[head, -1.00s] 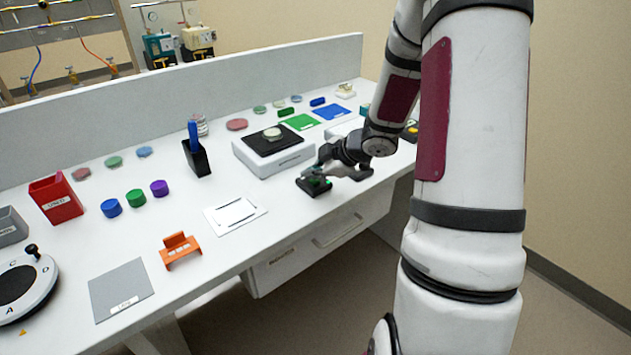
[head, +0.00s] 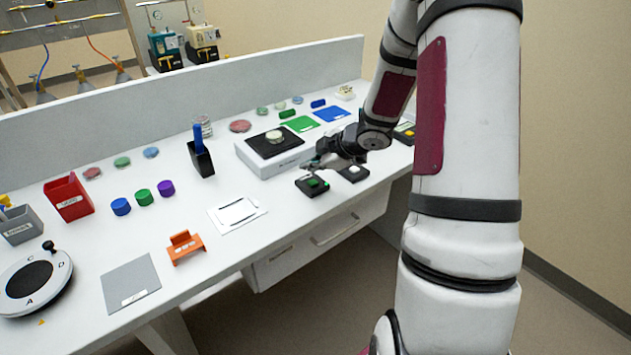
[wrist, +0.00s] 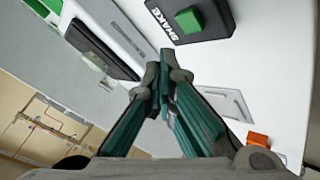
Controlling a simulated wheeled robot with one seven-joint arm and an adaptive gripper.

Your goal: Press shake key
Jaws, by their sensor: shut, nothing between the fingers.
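The shake key is a green button (wrist: 188,20) on a black box marked SHAKE (wrist: 212,28) at the top of the wrist view. In the head view, a black box (head: 306,190) with a green button (head: 318,183) sits near the bench's front edge. My gripper (head: 306,166) is shut and empty, just above and behind that box, apart from it. In the wrist view my closed fingertips (wrist: 165,62) are below and left of the SHAKE box. No contact with the button shows.
A second black box with a white button (head: 354,173) stands just right of the green one. A white device (head: 262,160) with a black top plate (head: 292,146) stands behind. A white card (head: 225,222) and an orange holder (head: 184,250) lie to the left.

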